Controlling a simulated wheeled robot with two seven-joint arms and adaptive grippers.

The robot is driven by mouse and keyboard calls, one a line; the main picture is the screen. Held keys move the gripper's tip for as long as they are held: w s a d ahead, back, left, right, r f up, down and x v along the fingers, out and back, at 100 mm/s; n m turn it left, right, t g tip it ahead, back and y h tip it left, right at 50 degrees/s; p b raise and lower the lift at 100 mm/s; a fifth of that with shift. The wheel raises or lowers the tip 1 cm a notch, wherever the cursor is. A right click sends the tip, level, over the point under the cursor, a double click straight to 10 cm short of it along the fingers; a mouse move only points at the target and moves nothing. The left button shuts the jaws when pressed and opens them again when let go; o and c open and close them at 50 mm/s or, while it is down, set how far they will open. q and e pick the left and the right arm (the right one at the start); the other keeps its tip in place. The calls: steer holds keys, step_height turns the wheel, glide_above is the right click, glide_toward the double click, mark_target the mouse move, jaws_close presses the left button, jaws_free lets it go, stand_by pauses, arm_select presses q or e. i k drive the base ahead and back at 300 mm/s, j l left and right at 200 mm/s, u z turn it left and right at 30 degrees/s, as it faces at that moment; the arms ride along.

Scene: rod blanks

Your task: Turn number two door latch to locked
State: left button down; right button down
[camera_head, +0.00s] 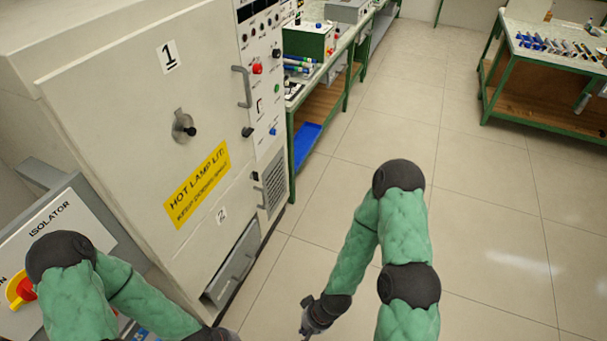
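A pale cabinet (110,135) stands at the left with a large door labelled 1 (169,56). A round latch with a dark knob (184,127) sits on that door. A label 2 (221,214) is lower down, under a yellow hot-lamp sign (197,184). A grey recessed part with a bar (236,265) is below it. I cannot make out a separate latch at label 2. My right gripper (306,317) is low in the middle, apart from the cabinet, its fingers seemingly spread and empty. My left gripper (213,335) is mostly cut off by the bottom edge.
A panel marked ISOLATOR (45,235) with a red and yellow switch (22,290) is at the lower left. Green-framed benches stand behind the cabinet (300,115) and at the upper right (545,95). The tiled floor (470,200) between is clear.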

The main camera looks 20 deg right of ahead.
mark_target(254, 176)
steer(key=z, duration=0.15)
steer(key=i+l+u, duration=0.1)
steer(key=u, duration=0.65)
steer(key=i+l+u, duration=0.2)
steer(key=l+u, duration=0.15)
steer(key=l, duration=0.3)
steer(key=i+l+u, duration=0.1)
steer(key=l+u, duration=0.25)
steer(key=l, duration=0.35)
steer(key=l+u, duration=0.4)
steer(key=l, duration=1.85)
steer(key=l+u, duration=0.15)
steer(key=l, duration=1.45)
steer(key=k, duration=0.1)
